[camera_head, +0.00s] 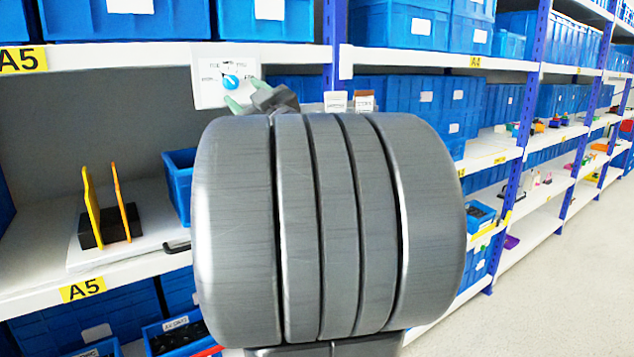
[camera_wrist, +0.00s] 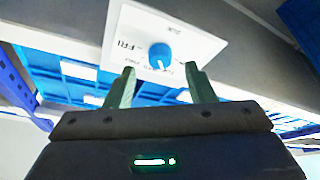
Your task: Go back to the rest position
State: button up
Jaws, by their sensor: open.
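The rotary switch is a blue knob (camera_wrist: 160,56) on a white plate (camera_wrist: 190,36) fixed to the shelf edge, with lettering around the knob. In the head view the knob (camera_head: 231,82) shows on its plate (camera_head: 209,92) at the upper left of centre. My gripper (camera_wrist: 158,84) is open, with its two green fingers apart below the knob in the wrist view. The knob shows in the gap between the fingertips; I cannot tell if they touch it. In the head view my gripper (camera_head: 240,96) is close to the plate, partly hidden by my arm.
Shelving with blue bins (camera_head: 410,100) runs along the back and right. A board with two yellow uprights (camera_head: 104,200) stands on the lower left shelf, beside a blue bin (camera_head: 180,183). Shelf edges (camera_head: 150,54) lie close to my arm. Open floor (camera_head: 560,290) is at the right.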

aim_at(231, 84)
jog(key=v, duration=1.1)
jog(key=x, duration=1.5)
jog(key=shift+p, duration=0.35)
jog(key=shift+s+f+m+b, duration=0.1)
jog(key=shift+f+m+b, duration=0.1)
jog(key=shift+m+b, duration=0.3)
jog(key=shift+s+m+t+h, duration=0.15)
jog(key=shift+m+t+h, duration=0.15)
jog(key=shift+m+t, duration=0.4)
jog(key=m+h, duration=0.1)
jog(key=m, duration=0.1)
jog(key=shift+a+m+t+b, duration=0.1)
jog(key=shift+m+t+b, duration=0.2)
jog(key=m+h, duration=0.1)
jog(key=m, duration=0.1)
jog(key=m+t+h, duration=0.1)
jog(key=m, duration=0.1)
jog(key=shift+s+a+r, duration=0.1)
jog(key=shift+r, duration=0.05)
jog(key=shift+r+m+t+h+p, duration=0.1)
jog(key=shift+m+t+h+p, duration=0.45)
jog(key=shift+m, duration=0.85)
jog(key=b+v, duration=0.2)
jog(key=v, duration=0.8)
jog(key=shift+s, duration=0.15)
jog(key=shift+h, duration=0.35)
